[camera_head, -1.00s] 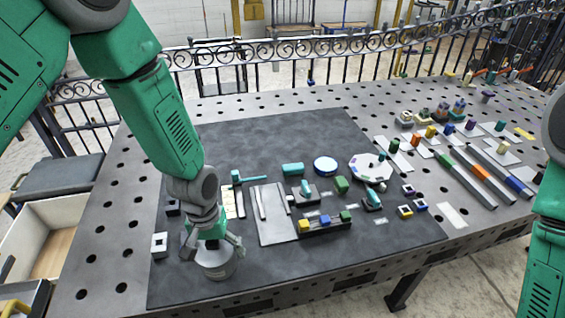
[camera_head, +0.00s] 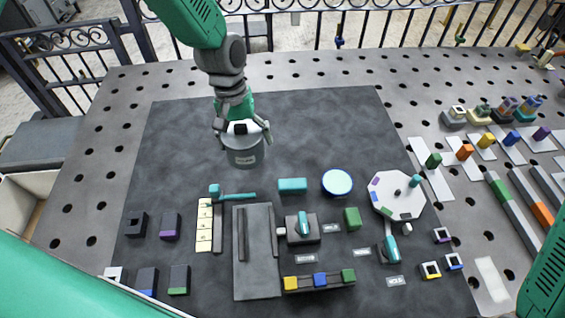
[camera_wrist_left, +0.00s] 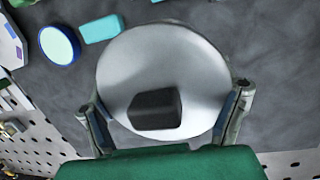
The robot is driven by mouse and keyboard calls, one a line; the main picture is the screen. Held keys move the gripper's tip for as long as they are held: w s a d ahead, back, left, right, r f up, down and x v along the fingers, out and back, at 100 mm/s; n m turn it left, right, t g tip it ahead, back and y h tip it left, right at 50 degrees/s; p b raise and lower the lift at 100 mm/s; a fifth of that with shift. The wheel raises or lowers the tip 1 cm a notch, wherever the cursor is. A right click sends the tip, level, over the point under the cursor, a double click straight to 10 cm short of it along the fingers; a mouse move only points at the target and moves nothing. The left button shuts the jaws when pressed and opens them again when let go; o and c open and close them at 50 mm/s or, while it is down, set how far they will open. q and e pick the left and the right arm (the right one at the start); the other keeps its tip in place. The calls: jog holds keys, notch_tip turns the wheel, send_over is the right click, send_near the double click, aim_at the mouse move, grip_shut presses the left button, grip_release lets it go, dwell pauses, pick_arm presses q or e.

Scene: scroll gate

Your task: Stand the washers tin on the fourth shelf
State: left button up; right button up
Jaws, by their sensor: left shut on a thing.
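A grey round tin (camera_head: 243,152) with a small label on its side is in my left gripper (camera_head: 242,134); the label is too small to read. The gripper is shut on the tin, one finger on each side. The tin looks upright, over the far part of the dark mat. In the left wrist view the tin's pale round top (camera_wrist_left: 160,65) with a dark knob (camera_wrist_left: 155,108) fills the space between the fingers. I cannot tell its exact height above the mat. My right gripper is out of view; only part of that arm shows at right. No shelf is recognisable.
The dark mat (camera_head: 190,130) is bare around the tin. Nearer lie a teal hammer (camera_head: 235,195), a teal block (camera_head: 292,185), a blue-rimmed disc (camera_head: 337,183), a white octagonal plate (camera_head: 405,205) and a grey panel (camera_head: 255,270). A scrolled railing (camera_head: 350,20) runs behind the table.

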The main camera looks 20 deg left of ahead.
pick_arm(q)
jog(key=shift+w, duration=0.35)
jog(key=shift+w+f+b, duration=0.1)
jog(key=shift+f+b, duration=0.25)
jog(key=shift+b, duration=0.05)
jog(key=f+b, duration=0.4)
jog(key=f, duration=0.1)
jog(key=shift+s+d+b, duration=0.2)
jog(key=shift+d+b, duration=0.2)
jog(key=shift+w+f+b, duration=0.15)
jog(key=shift+f+b, duration=0.15)
jog(key=shift+f, duration=0.2)
jog(key=f+b, duration=0.3)
jog(key=shift+a+f, duration=0.15)
jog(key=shift+a, duration=0.2)
jog(key=shift+d, duration=0.15)
jog(key=o, duration=1.3)
jog(key=shift+o, duration=0.2)
jog(key=shift+d, duration=0.15)
jog(key=shift+r, duration=0.25)
